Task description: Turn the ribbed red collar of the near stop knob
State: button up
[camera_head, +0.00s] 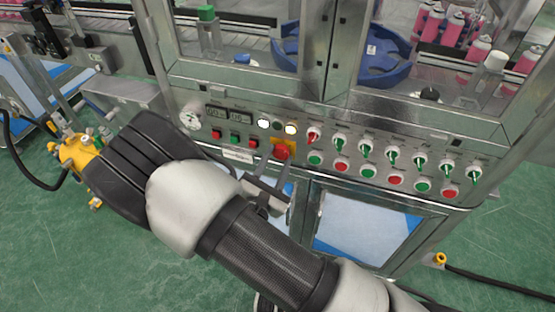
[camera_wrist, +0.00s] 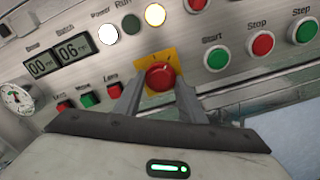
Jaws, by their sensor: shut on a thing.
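The red stop knob (camera_head: 281,152) sits on a yellow square plate on the silver control panel. In the wrist view the knob (camera_wrist: 160,75) shows its round red face near the middle, on the yellow plate (camera_wrist: 154,59). My gripper (camera_head: 275,168) reaches up to the panel from below. In the wrist view its two grey fingers (camera_wrist: 159,87) are one on each side of the knob, shut on it. The ribs of the collar are too small or hidden to make out, and the knob's lower side is partly hidden between the fingers.
Lit and unlit lamps (camera_wrist: 156,14) are above the knob. Small buttons (camera_head: 235,141) and two displays (camera_wrist: 73,48) are to the left. Green and red buttons (camera_head: 341,167) with switches are to the right. A pressure gauge (camera_wrist: 17,98) is at the panel's left end.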

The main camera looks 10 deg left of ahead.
dwell(0.3)
jog(key=o, duration=1)
jog(key=shift+o, duration=0.2)
